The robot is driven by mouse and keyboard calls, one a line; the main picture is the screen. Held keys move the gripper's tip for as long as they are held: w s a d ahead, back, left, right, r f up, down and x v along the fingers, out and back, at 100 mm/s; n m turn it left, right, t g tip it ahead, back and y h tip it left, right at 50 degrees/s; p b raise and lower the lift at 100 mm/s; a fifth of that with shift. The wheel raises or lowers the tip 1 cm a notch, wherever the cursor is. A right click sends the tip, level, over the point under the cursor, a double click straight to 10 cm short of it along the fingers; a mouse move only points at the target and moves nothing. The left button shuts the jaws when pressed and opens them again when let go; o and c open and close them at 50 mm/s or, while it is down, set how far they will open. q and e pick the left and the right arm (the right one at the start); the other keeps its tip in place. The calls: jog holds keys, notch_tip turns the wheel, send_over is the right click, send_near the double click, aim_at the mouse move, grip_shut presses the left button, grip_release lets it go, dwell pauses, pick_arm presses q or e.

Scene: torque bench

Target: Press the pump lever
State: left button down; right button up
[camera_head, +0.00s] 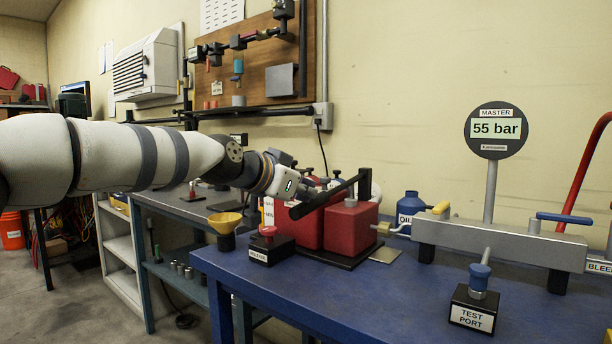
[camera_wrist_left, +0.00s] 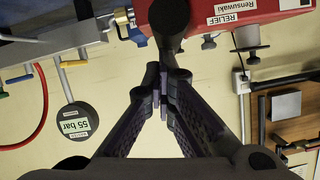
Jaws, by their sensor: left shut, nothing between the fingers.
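The red pump (camera_head: 350,224) stands on a dark base plate on the blue bench. Its black lever (camera_head: 340,191) slopes above the red body. My left gripper (camera_head: 307,191) is at the lever's left part, shut and empty. In the left wrist view, the left gripper's fingertips (camera_wrist_left: 161,92) meet. The dark lever (camera_wrist_left: 168,32) shows just beyond them, and I cannot tell whether they touch. The red pump body (camera_wrist_left: 215,14) shows there too, with a RELIEF label. The round MASTER gauge (camera_head: 495,130) reads 55 bar. My right gripper is not in view.
A grey manifold (camera_head: 490,241) with yellow and blue handles stands right of the pump. A test port block (camera_head: 473,310), a release block (camera_head: 268,247), a yellow funnel (camera_head: 225,222) and a blue oil bottle (camera_head: 411,205) are nearby. The blue bench front (camera_head: 350,305) is clear.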

pick_arm(q)
notch_tip(320, 180, down, 2)
jog(key=shift+w+f, duration=0.1)
jog(key=shift+f, duration=0.9)
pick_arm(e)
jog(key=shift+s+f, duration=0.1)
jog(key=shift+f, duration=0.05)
pick_arm(q)
notch_tip(320, 180, up, 7)
jog(key=s+p, duration=0.2)
jog(key=p, duration=0.1)
jog(key=s+a+p, duration=0.1)
jog(key=s+a, duration=0.4)
jog(key=s, duration=0.2)
jog(key=shift+s+f, duration=0.35)
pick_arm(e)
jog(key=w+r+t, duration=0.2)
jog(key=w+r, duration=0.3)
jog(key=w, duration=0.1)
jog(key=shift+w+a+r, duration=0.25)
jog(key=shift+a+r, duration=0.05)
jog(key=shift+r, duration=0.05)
pick_arm(q)
jog(key=shift+a, duration=0.1)
dwell(0.7)
